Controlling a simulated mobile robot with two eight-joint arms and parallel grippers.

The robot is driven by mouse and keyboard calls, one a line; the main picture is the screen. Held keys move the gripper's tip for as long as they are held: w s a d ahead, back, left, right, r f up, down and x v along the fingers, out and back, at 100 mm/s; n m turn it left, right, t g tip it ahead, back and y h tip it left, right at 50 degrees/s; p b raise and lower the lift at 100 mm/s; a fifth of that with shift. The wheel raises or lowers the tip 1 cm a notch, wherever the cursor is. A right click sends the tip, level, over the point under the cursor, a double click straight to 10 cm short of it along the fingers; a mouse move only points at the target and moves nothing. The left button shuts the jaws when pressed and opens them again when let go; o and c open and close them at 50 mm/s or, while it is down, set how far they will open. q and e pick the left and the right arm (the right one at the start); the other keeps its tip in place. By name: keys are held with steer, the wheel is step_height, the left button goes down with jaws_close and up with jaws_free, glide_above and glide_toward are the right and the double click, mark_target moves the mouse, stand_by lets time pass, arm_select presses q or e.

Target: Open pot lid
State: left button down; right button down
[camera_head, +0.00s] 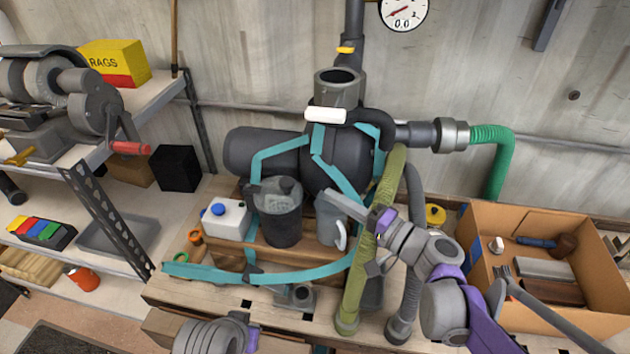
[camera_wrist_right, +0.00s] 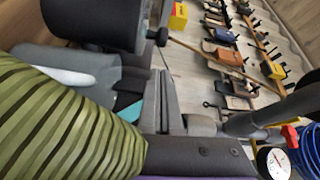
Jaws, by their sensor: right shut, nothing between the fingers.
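A dark pump (camera_head: 335,165) with teal straps stands on the bench, with an upright grey pipe opening (camera_head: 337,78) on top. A white grip (camera_head: 325,115) on a black curved part lies across its front. A dark round pot (camera_head: 281,222) with a grey top (camera_head: 275,188) stands before the pump; I cannot tell whether that top is a separate lid. My right gripper (camera_head: 347,205) is shut and empty by a grey jug (camera_head: 328,222), right of the pot. The right wrist view shows its dark fingers (camera_wrist_right: 168,98) beside the hose. Only a left arm part shows at bottom.
A green ribbed hose (camera_head: 366,240) rises close to my right wrist and also fills the left of the wrist view (camera_wrist_right: 60,130). A cardboard box (camera_head: 590,245) of tools stands right. A white bottle (camera_head: 226,220) stands left of the pot. A shelf (camera_head: 165,95) is at left.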

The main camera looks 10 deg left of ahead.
mark_target(272, 187)
steer(key=p+x, duration=0.1)
steer(key=x, duration=0.8)
steer(key=shift+a+f, duration=0.1)
steer(key=shift+a, duration=0.15)
